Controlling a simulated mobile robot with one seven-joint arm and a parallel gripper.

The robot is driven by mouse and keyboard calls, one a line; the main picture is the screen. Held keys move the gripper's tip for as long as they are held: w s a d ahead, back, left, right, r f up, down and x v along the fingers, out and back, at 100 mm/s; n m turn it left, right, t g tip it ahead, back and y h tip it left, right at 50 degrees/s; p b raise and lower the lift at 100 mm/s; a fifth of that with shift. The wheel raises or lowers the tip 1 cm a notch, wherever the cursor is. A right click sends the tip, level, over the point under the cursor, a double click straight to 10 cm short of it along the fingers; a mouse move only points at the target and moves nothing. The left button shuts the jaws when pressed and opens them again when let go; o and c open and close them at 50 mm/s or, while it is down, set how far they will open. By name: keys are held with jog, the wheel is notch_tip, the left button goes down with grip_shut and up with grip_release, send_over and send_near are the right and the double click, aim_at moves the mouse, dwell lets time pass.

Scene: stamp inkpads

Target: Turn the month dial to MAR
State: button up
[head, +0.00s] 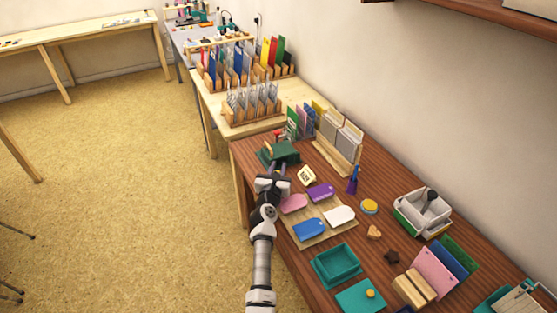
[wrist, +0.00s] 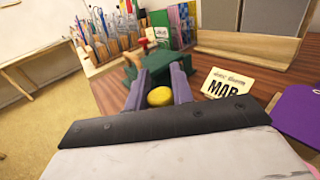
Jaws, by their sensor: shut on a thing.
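A dark green stamp device (head: 284,151) stands on the far end of the brown table. It also shows in the wrist view (wrist: 152,62), partly hidden by my fingers. My gripper (wrist: 159,90) is at its near side, with a yellow round knob (wrist: 160,97) held between the two grey-purple fingers. In the head view my gripper (head: 277,175) hides the knob. A cream card (wrist: 226,84) to the right reads MAR in large letters and also shows in the head view (head: 307,175). The month set on the dial cannot be read.
Right of my gripper, a wooden board (head: 325,236) holds pink, purple, blue and white pads. A card rack (head: 341,146) stands behind, by the wall. A teal tray (head: 336,264) and a white box (head: 424,211) stand on the table's near part.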

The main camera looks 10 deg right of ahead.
jog(key=shift+d+n+t+y, duration=0.15)
jog(key=shift+n+t+y, duration=0.15)
jog(key=shift+n+y, duration=0.3)
jog(key=shift+a+y, duration=0.25)
jog(key=shift+y, duration=0.15)
jog(key=o, duration=0.9)
jog(key=v, duration=1.3)
jog(key=shift+s+a+f+b, duration=0.1)
jog(key=shift+s+f+b, duration=0.05)
jog(key=shift+s+b, duration=0.2)
